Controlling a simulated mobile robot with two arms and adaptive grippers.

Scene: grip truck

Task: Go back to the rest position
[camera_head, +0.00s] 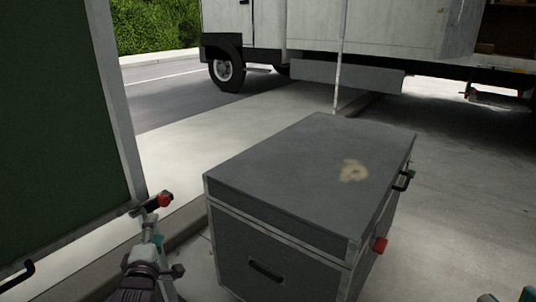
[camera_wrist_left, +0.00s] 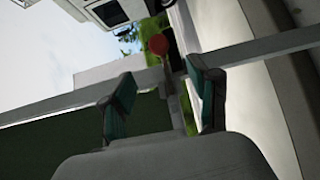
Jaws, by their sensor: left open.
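My left gripper (camera_head: 146,248) is at the lower left of the head view. In the left wrist view its two teal-padded fingers (camera_wrist_left: 164,100) stand well apart with nothing clamped between them. A red-knobbed lever (camera_head: 160,201) sits at the lower corner of the green panel (camera_head: 60,120), just beyond the gripper. The red knob (camera_wrist_left: 158,45) also shows past the fingertips in the wrist view. Only small tips of my right gripper (camera_head: 510,297) show at the bottom right edge, and most of it is cut off.
Clear pavement (camera_head: 460,220) lies to the right of the case.

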